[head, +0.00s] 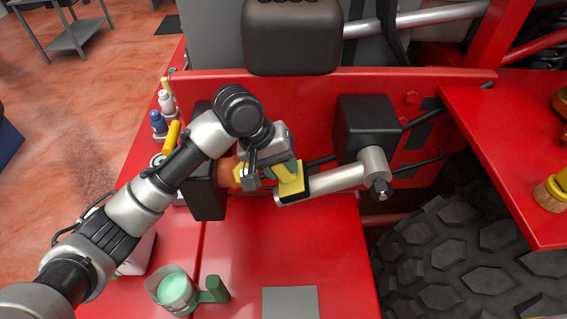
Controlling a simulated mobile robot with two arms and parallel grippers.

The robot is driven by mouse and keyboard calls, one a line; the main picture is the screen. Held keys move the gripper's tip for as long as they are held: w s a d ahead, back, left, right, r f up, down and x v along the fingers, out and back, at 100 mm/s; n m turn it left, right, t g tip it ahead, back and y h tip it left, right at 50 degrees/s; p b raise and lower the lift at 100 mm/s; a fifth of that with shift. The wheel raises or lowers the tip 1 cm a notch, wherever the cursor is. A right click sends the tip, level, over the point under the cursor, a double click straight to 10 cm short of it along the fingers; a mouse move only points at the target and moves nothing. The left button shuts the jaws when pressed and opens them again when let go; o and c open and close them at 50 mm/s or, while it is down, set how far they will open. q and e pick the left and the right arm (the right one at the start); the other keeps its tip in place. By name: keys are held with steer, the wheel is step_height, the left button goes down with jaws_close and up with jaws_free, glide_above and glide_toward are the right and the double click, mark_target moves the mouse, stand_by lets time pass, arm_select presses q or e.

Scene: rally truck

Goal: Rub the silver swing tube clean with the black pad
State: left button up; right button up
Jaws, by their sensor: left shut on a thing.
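The silver swing tube (335,180) runs from lower left to upper right, ending at a silver knuckle (375,163) with a dark knob beside a black block. The black pad (303,192) has a yellow back and sits over the left part of the tube. It appears to touch the tube, but the contact face is hidden. My left gripper (268,172) is shut on the pad from the left. The tube's far left end is partly covered. My right gripper is not in view.
A cup of green liquid (174,291) and a green-handled item (213,291) stand on the red surface at front left. Small bottles (158,122) line the left edge. A grey plate (290,302) lies at front. A big tyre (460,250) and red panel with a brush (550,195) are right.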

arm_select(q)
steer(key=shift+a+f, duration=0.2)
steer(key=shift+f, duration=0.05)
steer(key=shift+r, duration=0.1)
steer(key=shift+a+r, duration=0.25)
steer(key=shift+r, duration=0.1)
steer(key=shift+w+a+r, duration=0.15)
steer(key=shift+w+a, duration=0.05)
steer(key=shift+w, duration=0.05)
steer(key=shift+s+r, duration=0.15)
steer(key=v, duration=0.5)
stand_by(0.3)
steer(key=shift+d, duration=0.1)
stand_by(0.8)
